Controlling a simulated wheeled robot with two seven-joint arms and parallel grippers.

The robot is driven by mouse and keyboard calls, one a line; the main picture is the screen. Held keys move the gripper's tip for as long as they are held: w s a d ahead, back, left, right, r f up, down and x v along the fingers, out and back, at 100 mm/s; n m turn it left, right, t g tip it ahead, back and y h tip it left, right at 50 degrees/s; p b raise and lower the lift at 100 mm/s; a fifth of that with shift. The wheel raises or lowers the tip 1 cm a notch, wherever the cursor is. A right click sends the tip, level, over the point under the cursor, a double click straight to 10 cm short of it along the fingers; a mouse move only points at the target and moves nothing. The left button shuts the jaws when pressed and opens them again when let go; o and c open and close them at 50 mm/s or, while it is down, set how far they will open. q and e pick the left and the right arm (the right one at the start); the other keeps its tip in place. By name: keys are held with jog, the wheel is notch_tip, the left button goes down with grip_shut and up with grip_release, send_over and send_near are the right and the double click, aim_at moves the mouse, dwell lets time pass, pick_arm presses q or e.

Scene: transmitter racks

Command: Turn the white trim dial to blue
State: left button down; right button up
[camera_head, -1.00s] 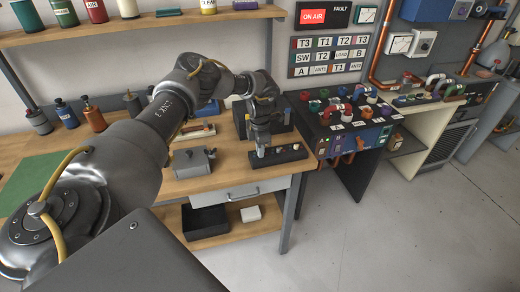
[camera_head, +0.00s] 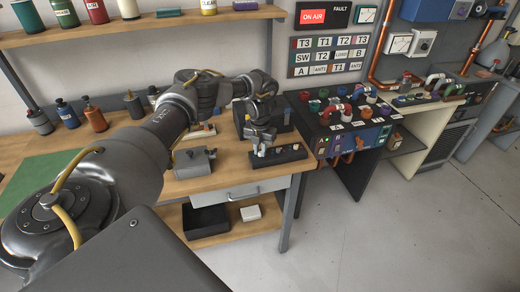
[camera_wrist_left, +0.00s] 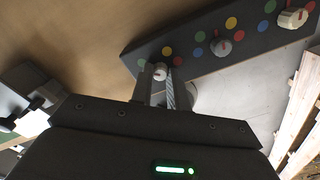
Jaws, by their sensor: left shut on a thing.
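A dark trim panel (camera_head: 291,156) lies on the wooden bench near its front right edge. In the left wrist view the panel (camera_wrist_left: 246,49) carries pale dials in a row, each with coloured dots around it. My left gripper (camera_wrist_left: 162,84) is shut on the end dial (camera_wrist_left: 160,72), with one finger on each side of it. The middle dial (camera_wrist_left: 221,47) and the far dial (camera_wrist_left: 293,18) are free. In the head view my left gripper (camera_head: 260,148) points down at the panel's left end.
A grey box with a knob (camera_head: 194,162) stands left of the panel. A dark box (camera_head: 287,118) is behind the arm. A console with coloured knobs (camera_head: 345,130) stands to the right. Bottles (camera_head: 94,116) line the back of the bench. The floor at right is clear.

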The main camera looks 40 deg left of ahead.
aim_at(260, 152)
pick_arm(q)
jog(key=n, duration=0.4)
jog(key=shift+w, duration=0.1)
jog(key=shift+r+n+p, duration=0.1)
jog(key=shift+n+p, duration=0.4)
jog(key=shift+n, duration=1.2)
jog(key=c, duration=1.3)
grip_release()
jog(key=shift+c, duration=0.2)
jog(key=shift+r, duration=0.4)
notch_tip(260, 152, up, 10)
